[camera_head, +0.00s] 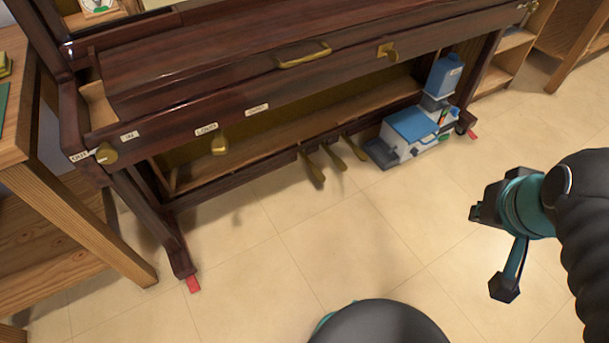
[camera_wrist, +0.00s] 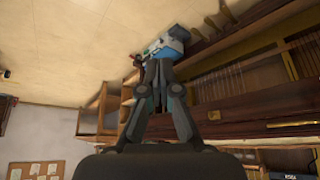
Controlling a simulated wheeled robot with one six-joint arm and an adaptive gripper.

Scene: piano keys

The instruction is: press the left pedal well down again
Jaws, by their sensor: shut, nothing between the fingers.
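Three brass pedals stick out below the piano (camera_head: 230,85) in the head view. The left pedal (camera_head: 312,170) is the nearest of them, with the middle pedal (camera_head: 334,156) and the right pedal (camera_head: 355,148) beside it. Nothing touches the left pedal. My arm's end is at the right of the head view, above the floor and well apart from the pedals. My gripper (camera_wrist: 158,65) shows in the wrist view with its fingers together and nothing held. I cannot make out the left pedal surely in the wrist view.
A white and grey box with a blue top (camera_head: 415,123) stands on the floor right of the pedals. A blue container (camera_head: 445,75) is behind it. A wooden table (camera_head: 85,225) stands at the left. The tiled floor (camera_head: 350,245) before the pedals is clear.

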